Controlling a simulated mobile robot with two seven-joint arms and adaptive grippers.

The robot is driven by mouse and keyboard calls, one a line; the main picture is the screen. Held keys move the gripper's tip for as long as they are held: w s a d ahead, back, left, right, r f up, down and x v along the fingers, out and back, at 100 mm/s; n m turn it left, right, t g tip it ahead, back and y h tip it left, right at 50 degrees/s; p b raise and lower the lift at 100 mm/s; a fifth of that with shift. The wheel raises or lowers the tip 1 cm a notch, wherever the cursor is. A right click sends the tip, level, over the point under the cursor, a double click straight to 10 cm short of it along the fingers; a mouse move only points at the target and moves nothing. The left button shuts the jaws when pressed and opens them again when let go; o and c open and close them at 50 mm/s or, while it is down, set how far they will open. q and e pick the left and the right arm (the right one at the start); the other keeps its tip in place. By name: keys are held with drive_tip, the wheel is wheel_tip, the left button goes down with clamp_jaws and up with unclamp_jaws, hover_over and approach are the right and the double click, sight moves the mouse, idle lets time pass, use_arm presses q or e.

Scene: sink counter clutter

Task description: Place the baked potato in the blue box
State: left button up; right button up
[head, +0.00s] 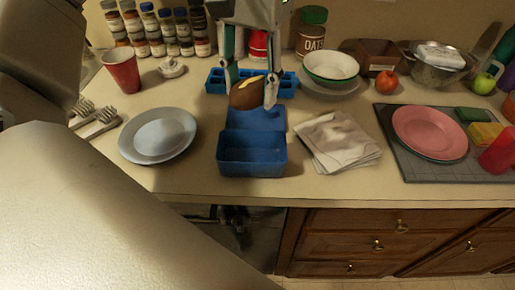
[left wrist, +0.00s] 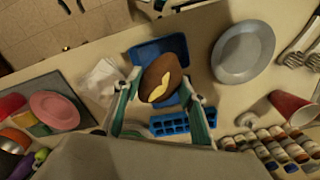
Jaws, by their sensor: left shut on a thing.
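The baked potato (head: 248,93) is brown with a pale yellow patch on top. My left gripper (head: 250,94) is shut on it and holds it above the blue box, at its back part. The potato also shows in the left wrist view (left wrist: 161,79), between the fingers of the left gripper (left wrist: 163,88). The blue box (head: 252,160) stands open near the counter's front edge, with its lid part folded out behind it. It also shows in the left wrist view (left wrist: 146,52), partly hidden by the potato. My right gripper is not in view.
A blue ice cube tray (head: 215,82) lies behind the potato. A grey plate (head: 157,135) is left of the box, and folded paper or cloth (head: 338,142) is right of it. A red cup (head: 121,70), white bowl (head: 330,66) and pink plate (head: 430,132) stand farther out.

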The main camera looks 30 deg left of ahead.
sight(252, 107)
use_arm(q)
wheel_tip(252, 107, down, 17)
drive_tip(key=shift+w+r+b, duration=0.1)
drive_tip(key=shift+b, duration=0.95)
drive_tip(key=shift+f, duration=0.25)
drive_tip(key=o, duration=1.2)
drive_tip(key=shift+r, duration=0.1)
wheel_tip(252, 107, up, 12)
drive_tip(key=shift+r+p, duration=0.15)
drive_tip(key=shift+p, duration=0.65)
